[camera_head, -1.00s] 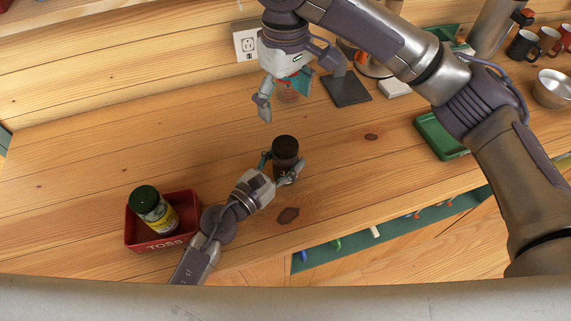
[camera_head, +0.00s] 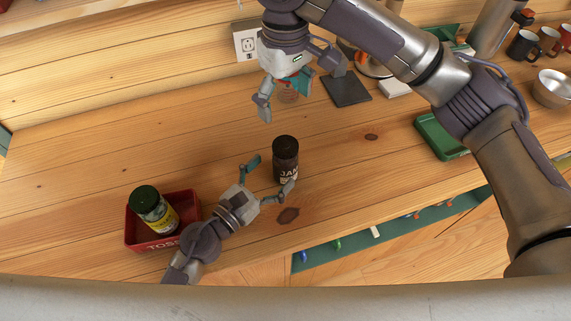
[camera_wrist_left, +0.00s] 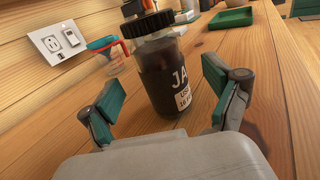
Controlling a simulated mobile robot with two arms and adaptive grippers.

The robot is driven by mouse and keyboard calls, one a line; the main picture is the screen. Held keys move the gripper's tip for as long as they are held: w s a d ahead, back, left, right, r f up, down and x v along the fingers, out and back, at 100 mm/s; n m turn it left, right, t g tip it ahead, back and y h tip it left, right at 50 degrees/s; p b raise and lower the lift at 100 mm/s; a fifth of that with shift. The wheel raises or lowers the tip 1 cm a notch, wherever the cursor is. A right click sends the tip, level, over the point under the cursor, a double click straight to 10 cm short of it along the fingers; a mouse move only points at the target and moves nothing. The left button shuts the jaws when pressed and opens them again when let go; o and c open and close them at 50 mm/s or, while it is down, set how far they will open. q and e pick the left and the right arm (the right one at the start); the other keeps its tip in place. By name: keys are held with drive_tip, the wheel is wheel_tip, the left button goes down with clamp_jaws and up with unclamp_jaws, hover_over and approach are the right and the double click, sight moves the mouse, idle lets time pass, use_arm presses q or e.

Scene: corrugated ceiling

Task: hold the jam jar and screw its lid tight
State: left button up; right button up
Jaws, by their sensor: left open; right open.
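The jam jar (camera_head: 286,165) stands upright on the wooden worktop, with dark contents and a white label. Its black lid (camera_head: 285,144) sits on top; how tight it is cannot be told. My left gripper (camera_head: 271,175) is open just short of the jar, with its fingers pointing towards it. In the left wrist view the jar (camera_wrist_left: 160,75) stands ahead between the spread fingers, apart from both, and its lid (camera_wrist_left: 146,25) shows at the top. My right gripper (camera_head: 285,100) is open and empty above the worktop, behind the jar.
A red tray (camera_head: 133,231) marked TOSS holds a dark-lidded jar (camera_head: 153,208) at the left. A green tray (camera_head: 437,138) is at the right. Mugs (camera_head: 523,46) and a metal bowl (camera_head: 552,88) stand at the far right.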

use_arm(q)
drive_tip(key=shift+v, duration=1.35)
drive_tip(key=shift+r, duration=0.1)
